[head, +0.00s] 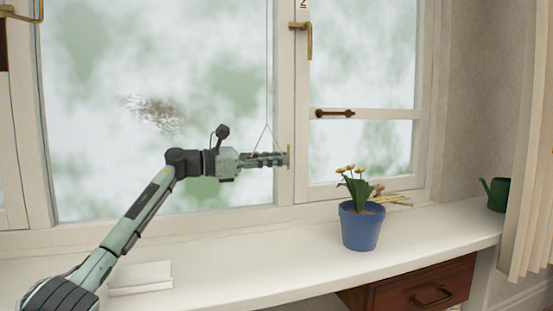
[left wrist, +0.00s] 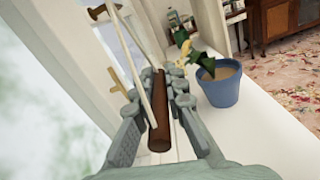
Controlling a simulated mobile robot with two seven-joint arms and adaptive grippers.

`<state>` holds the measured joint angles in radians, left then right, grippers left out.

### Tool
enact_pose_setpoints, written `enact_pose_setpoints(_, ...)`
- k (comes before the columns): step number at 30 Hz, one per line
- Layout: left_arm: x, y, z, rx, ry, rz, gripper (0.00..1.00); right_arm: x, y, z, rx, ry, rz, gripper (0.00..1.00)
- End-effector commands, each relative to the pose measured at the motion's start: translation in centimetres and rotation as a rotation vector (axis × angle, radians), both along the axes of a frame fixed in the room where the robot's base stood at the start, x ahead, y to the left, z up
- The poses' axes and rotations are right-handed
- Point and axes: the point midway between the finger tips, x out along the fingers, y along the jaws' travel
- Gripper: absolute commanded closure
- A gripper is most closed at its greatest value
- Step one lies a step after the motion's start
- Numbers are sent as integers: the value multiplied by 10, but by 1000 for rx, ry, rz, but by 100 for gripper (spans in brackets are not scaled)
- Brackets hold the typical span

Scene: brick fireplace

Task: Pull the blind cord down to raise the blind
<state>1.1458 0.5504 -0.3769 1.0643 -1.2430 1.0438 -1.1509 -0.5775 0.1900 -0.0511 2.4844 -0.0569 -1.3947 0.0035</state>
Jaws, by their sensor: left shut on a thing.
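The blind cord (head: 267,60) hangs down in front of the window and splits into a small triangle just above my left gripper (head: 275,159). In the left wrist view, a brown wooden cord handle (left wrist: 158,125) lies between the fingers of my left gripper (left wrist: 160,108), with two pale cord strands (left wrist: 135,55) running up from it. The gripper is shut on this handle. In the head view the fingers mostly hide the handle. The blind itself is not visible. My right gripper is in neither view.
A blue pot (head: 361,228) with yellow flowers stands on the white sill (head: 225,250), right of my gripper. A green watering can (head: 497,193) is at the far right. White books (head: 140,277) lie near my arm. A brass window handle (head: 303,38) sticks out above.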

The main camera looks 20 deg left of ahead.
Motion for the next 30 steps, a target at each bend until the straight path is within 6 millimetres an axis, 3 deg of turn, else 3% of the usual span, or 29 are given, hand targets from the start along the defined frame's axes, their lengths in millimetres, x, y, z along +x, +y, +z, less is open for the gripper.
enact_pose_setpoints(1, -1, -2, -6, 8, 9, -6, 100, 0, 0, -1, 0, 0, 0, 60)
enact_pose_setpoints(2, -1, -2, -6, 8, 9, -6, 85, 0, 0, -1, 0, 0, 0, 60)
enact_pose_setpoints(6, 0, -1, -5, 6, 7, -4, 67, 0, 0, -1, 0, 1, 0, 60)
enact_pose_setpoints(17, -2, 3, -2, 3, 3, 0, 67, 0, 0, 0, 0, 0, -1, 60)
enact_pose_setpoints(30, -48, 71, -3, 5, 5, 1, 67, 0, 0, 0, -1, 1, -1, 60)
